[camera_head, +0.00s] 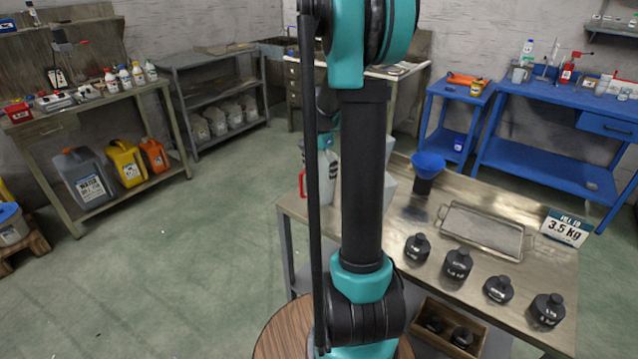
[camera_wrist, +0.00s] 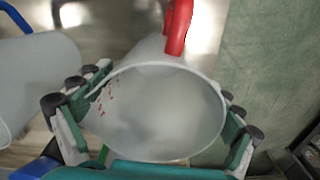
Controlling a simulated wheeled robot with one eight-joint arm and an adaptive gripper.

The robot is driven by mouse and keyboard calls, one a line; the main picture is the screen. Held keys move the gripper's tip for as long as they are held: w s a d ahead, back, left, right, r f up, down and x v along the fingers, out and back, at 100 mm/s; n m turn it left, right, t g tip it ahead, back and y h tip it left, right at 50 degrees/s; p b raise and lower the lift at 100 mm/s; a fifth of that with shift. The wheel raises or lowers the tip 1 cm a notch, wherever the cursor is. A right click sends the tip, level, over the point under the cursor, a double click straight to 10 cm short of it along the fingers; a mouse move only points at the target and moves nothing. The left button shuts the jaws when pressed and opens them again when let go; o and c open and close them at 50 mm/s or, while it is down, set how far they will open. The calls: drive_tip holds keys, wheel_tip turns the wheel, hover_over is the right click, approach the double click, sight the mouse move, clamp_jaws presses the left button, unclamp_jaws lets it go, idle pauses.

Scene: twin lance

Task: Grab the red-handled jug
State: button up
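The red-handled jug (camera_wrist: 155,115) is a pale translucent vessel seen from above in the wrist view, its open mouth facing me. Its red handle (camera_wrist: 178,28) points away at the top. I see no contents, only red marks on the inner wall. My gripper (camera_wrist: 166,82) has one finger on each side of the jug, both close to its wall. Whether the pads press on it is not clear. In the head view the jug (camera_head: 328,180) stands at the left end of the metal workbench (camera_head: 470,200), partly hidden by my arm, which also hides most of my gripper.
A second pale vessel (camera_wrist: 35,85) with a blue handle is left of the jug. A blue funnel (camera_head: 428,165), a metal tray (camera_head: 485,232), several black weights (camera_head: 458,263) and a "3.5 kg" sign (camera_head: 566,228) are on the bench. Green floor at left is open.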

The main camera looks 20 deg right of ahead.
drive_tip(key=c, duration=0.7)
